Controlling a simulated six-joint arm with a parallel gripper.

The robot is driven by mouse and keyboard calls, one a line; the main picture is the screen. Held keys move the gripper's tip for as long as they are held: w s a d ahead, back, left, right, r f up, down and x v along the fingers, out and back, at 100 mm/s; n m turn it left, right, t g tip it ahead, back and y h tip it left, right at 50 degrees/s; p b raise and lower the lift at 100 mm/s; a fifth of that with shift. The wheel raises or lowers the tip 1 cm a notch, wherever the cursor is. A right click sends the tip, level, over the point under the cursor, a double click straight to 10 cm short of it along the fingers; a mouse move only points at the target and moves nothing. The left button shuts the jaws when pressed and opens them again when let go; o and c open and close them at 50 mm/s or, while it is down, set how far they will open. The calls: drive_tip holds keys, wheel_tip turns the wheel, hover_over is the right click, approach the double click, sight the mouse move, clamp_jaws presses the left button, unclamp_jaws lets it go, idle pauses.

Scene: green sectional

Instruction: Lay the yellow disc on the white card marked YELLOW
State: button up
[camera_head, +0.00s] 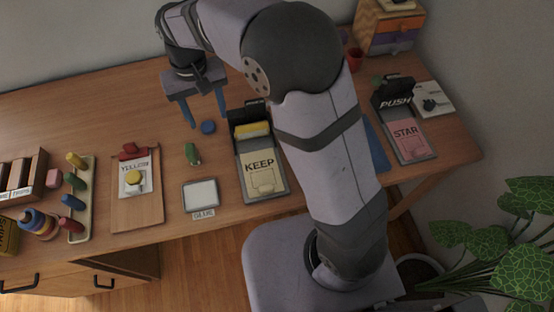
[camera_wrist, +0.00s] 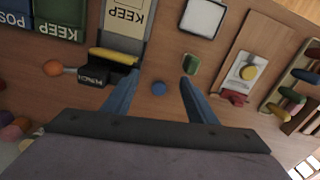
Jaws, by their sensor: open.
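The yellow disc (camera_head: 133,177) lies on the white card marked YELLOW (camera_head: 141,164), which is on a brown clipboard (camera_head: 149,212) with a red clip. The wrist view also shows the yellow disc (camera_wrist: 249,72) lying on the white card (camera_wrist: 236,82). My gripper (camera_head: 209,119) is open and empty, with its blue fingers pointing down. It is over the desk to the right of the clipboard and apart from the disc.
A tray of coloured pieces (camera_head: 80,224) is left of the clipboard. The desk behind the clipboard is clear.

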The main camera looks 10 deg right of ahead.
drive_tip(key=s+d+f, duration=0.2)
drive_tip(key=s+d, duration=0.6)
drive_tip(key=d, duration=0.2)
drive_tip(key=s+d+f+m, duration=0.1)
drive_tip(key=s+d+f, duration=0.1)
drive_tip(key=s+d, duration=0.7)
drive_tip(key=shift+d+f+m, duration=0.3)
drive_tip(key=shift+d, duration=0.05)
drive_tip(key=shift+r, duration=0.1)
wheel_tip(320, 180, up, 4)
drive_tip(key=p, duration=0.4)
